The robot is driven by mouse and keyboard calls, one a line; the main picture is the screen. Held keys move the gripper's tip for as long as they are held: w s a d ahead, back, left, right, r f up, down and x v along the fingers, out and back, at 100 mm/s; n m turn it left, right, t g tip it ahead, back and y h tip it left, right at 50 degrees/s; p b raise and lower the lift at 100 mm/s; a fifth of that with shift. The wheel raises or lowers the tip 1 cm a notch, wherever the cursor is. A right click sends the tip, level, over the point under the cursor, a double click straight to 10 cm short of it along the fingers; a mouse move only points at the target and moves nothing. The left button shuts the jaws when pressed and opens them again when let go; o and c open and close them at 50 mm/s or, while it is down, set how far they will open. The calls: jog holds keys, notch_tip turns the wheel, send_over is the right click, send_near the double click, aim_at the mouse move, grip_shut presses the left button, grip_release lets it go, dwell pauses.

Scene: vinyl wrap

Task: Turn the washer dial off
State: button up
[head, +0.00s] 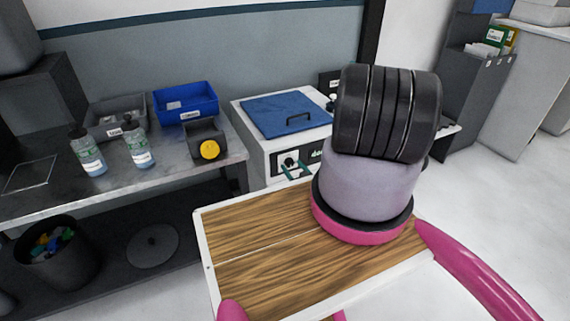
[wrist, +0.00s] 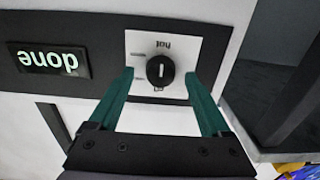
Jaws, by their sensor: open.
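The washer (head: 250,150) is a white box with a blue lid (head: 287,114) and a dark front panel, right of the bench. Its round black dial (wrist: 160,70) sits on a white plate, with an upside-down "hot" label above it in the wrist view. The dial's white mark is about vertical in that view. The dial also shows in the head view (head: 288,161). My gripper (wrist: 160,76) is open, its teal fingers on either side of the dial with gaps to it. It also shows in the head view (head: 297,171). Whether the fingertips touch the plate cannot be told.
A lit display (wrist: 48,61) reads "done" upside down beside the dial. The bench (head: 60,187) on the left holds two bottles, a blue bin (head: 185,101), a grey bin and a dark box with a yellow button (head: 210,149). My arm hides the washer's right side.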

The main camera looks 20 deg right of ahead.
jog(key=shift+w, duration=0.65)
jog(key=shift+a, duration=0.1)
grip_shut()
